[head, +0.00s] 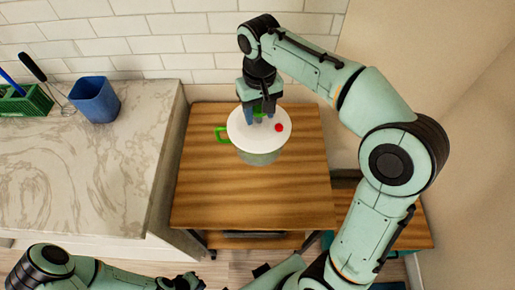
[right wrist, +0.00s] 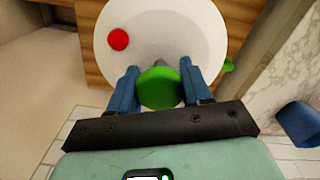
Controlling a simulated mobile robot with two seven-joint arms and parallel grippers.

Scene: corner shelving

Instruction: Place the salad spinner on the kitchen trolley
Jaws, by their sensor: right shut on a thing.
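The salad spinner (head: 260,148) has a white lid with a red button, a green side handle and a pale bowl. It is upright at the back middle of the wooden kitchen trolley top (head: 205,195), and appears to rest on it. My right gripper (head: 258,115) is above the lid, shut on the green knob. In the right wrist view its blue fingers (right wrist: 155,88) flank the knob of the salad spinner (right wrist: 195,30). My left gripper (head: 185,282) is at the bottom edge of the head view, away from the trolley; its fingers are unclear.
A marble counter (head: 80,165) stands left of the trolley, with a blue cup (head: 95,99) and a green basket (head: 25,103) of utensils. A tiled wall is behind. The trolley's front top is clear. A lower wooden surface (head: 405,228) shows at the right.

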